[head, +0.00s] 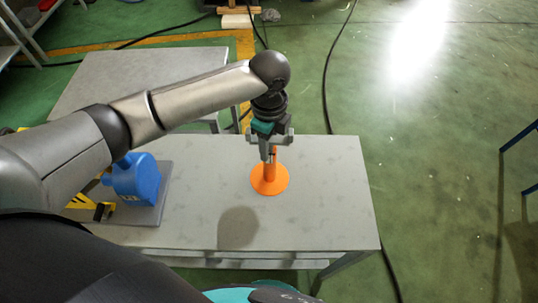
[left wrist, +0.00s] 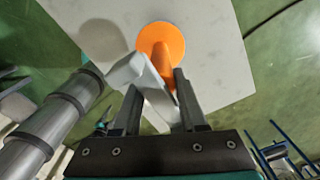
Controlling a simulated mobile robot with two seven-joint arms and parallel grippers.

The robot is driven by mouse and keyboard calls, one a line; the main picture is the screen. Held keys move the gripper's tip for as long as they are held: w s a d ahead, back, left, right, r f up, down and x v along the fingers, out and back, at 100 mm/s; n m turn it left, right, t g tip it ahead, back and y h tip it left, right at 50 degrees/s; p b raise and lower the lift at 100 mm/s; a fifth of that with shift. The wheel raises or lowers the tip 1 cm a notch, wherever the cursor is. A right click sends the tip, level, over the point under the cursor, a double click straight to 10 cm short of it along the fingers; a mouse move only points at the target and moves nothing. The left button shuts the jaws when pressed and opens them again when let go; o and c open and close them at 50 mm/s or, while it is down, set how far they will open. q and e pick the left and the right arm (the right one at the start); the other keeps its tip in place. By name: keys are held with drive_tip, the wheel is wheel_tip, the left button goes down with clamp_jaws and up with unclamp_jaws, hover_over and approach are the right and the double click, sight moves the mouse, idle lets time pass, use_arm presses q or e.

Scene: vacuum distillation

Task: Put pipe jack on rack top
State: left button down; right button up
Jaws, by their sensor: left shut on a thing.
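The pipe jack (head: 269,181) is orange, with a round flat base and a short stem, and a pale grey part shows at its upper end. My left gripper (head: 268,143) points down and is shut on its upper part. In the left wrist view the pale grey part (left wrist: 150,83) lies between the fingers, with the orange base (left wrist: 161,42) beyond them. The jack looks upright above the grey rack top (head: 325,190); a round shadow lies apart from its base. The exact gap is hard to tell. My right gripper is not in view.
A blue device (head: 134,180) on a grey plate stands at the rack's left, with yellow parts (head: 84,201) beside it. Another grey table (head: 140,79) is behind. The rack top right of the jack is clear. A black cable (head: 326,85) crosses the green floor.

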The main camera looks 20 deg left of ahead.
use_arm(q)
drive_tip(key=shift+f, duration=2.25)
drive_tip(key=shift+f+b, duration=0.1)
drive_tip(key=shift+b, duration=0.2)
drive_tip(key=shift+c, duration=2.2)
unclamp_jaws()
drive_tip(key=shift+f, duration=0.1)
wheel_tip(320, 180, up, 12)
drive_tip(key=shift+r+p, duration=0.15)
drive_tip(key=shift+p, duration=0.55)
